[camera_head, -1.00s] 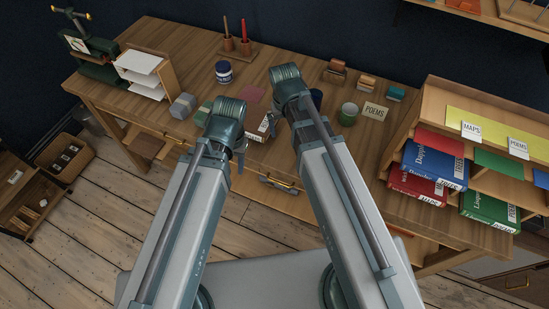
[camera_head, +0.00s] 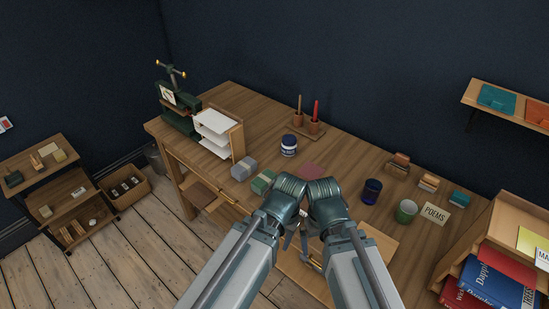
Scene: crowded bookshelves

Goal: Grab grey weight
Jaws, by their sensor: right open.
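A grey block (camera_head: 244,168), which looks like the grey weight, lies on the wooden desk (camera_head: 255,115) near its front edge, left of my arms. A green block (camera_head: 263,181) lies just right of it. Both of my arms come in from below, with their wrists close together over the front of the desk. My right gripper (camera_head: 304,232) points down below the wrists, open, and apart from the grey block. My left gripper is mostly hidden behind the arm links, and its jaws cannot be made out.
White paper trays (camera_head: 215,135) and a green press (camera_head: 180,115) stand left of the grey block. Cups and a POEMS card (camera_head: 434,213) stand to the right. A book rack (camera_head: 500,245) fills the right end.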

